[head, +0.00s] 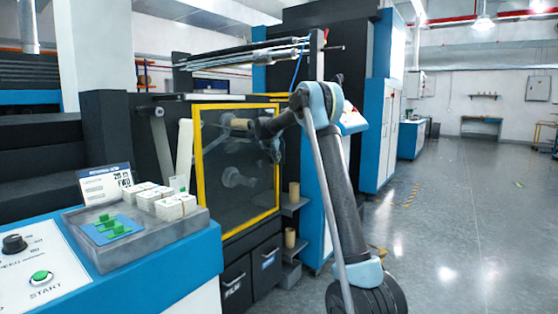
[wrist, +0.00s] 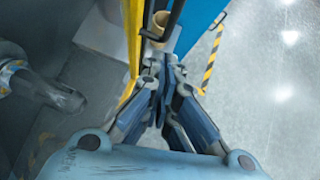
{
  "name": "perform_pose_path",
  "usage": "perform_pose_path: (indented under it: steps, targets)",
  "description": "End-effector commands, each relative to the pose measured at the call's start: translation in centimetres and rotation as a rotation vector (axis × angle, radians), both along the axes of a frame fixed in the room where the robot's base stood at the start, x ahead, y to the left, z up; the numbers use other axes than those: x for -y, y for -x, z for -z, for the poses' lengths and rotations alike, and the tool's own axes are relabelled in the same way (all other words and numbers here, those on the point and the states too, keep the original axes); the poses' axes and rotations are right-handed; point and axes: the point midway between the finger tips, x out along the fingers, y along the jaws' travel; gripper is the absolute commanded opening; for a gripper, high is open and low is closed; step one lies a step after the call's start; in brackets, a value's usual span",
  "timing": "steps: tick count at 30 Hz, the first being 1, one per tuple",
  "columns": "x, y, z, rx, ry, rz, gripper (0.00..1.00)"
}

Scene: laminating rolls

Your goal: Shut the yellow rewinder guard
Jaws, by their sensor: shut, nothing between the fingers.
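The yellow rewinder guard (head: 198,180) is a yellow frame around a dark see-through panel, on the front of the machine in the head view. Roll cores show through the panel. I cannot tell for sure how far it stands ajar. My gripper (head: 276,156) is at the guard's right side, partly in front of its right edge. In the wrist view my gripper (wrist: 163,80) is shut and empty, with its fingers together. A yellow strip of the guard (wrist: 130,50) runs just left of the fingers; contact is unclear.
A blue console (head: 120,275) with a grey tray (head: 190,222) stands at the front left. Dark drawers (head: 250,270) lie below the guard. Cardboard cores (head: 293,192) stand on shelves right of it; one core (wrist: 158,27) shows beyond my fingers. The floor at right is clear.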

Motion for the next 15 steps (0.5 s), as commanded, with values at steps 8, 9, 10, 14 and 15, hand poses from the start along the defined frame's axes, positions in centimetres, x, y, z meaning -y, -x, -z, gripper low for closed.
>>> perform_pose_path:
  steps: [8, 9, 10, 14, 15]
  targets:
    - [-1.8, 3.8, -4.1, -0.001, 0.000, -0.002, 0.00]
    - [-2.0, 4.2, -4.6, -0.001, 0.000, -0.002, 0.00]
    - [-2.1, 4.5, -5.0, -0.001, 0.000, -0.002, 0.00]
    - [-2.6, 5.5, -6.1, -0.002, -0.001, -0.001, 0.00]
    - [-2.7, 5.8, -6.3, -0.003, -0.001, -0.001, 0.00]
